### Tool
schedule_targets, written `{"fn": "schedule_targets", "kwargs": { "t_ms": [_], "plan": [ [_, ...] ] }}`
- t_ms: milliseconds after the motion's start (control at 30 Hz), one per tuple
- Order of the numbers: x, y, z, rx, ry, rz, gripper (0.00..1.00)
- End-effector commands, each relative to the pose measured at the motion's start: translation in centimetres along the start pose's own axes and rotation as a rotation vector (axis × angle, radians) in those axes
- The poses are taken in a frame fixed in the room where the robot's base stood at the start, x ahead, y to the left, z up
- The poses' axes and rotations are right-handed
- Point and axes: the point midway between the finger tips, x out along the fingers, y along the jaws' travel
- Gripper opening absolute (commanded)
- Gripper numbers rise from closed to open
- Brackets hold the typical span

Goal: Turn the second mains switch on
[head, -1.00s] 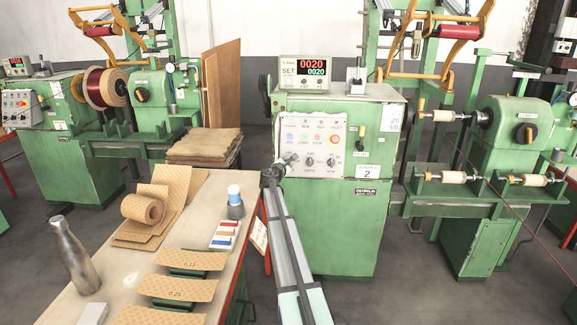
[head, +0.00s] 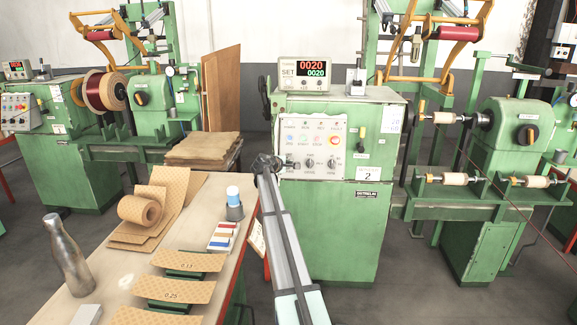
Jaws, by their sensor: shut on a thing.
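The winding machine with the plate marked 2 (head: 366,175) has a pale control panel (head: 325,174) on its green cabinet. The panel carries coloured buttons, a red-and-yellow knob and rotary knobs along its lower row. My gripper (head: 287,163) is at the left end of that lower row, shut on the small switch knob there. My gripper and arm largely cover this knob, so its setting cannot be read. Two more dark rotary knobs (head: 310,162) sit just to its right.
A digital counter (head: 303,74) stands on the cabinet. A workbench (head: 195,205) at the left holds paper rolls, strips, a bottle (head: 68,255) and a cup (head: 234,205). Another green machine (head: 62,150) stands at the back left.

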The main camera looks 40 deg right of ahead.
Motion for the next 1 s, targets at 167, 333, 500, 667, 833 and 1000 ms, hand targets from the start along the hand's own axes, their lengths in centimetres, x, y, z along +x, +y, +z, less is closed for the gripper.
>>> {"fn": "schedule_targets", "kwargs": {
  "t_ms": [167, 333, 500, 667, 833, 1000],
  "plan": [
    [0.06, 0.05, 0.02, 0.029, 0.0, -0.011, 0.0],
    [0.05, 0.05, 0.04, 0.038, -0.001, -0.014, 0.0],
    [0.05, 0.05, 0.05, 0.038, 0.0, -0.014, 0.0],
    [0.05, 0.05, 0.04, 0.038, 0.0, -0.014, 0.36],
    [0.03, 0.02, 0.03, 0.036, 0.0, -0.014, 0.36],
    [-0.12, 0.01, 0.03, 0.036, 0.0, -0.014, 0.36]
  ]
}}
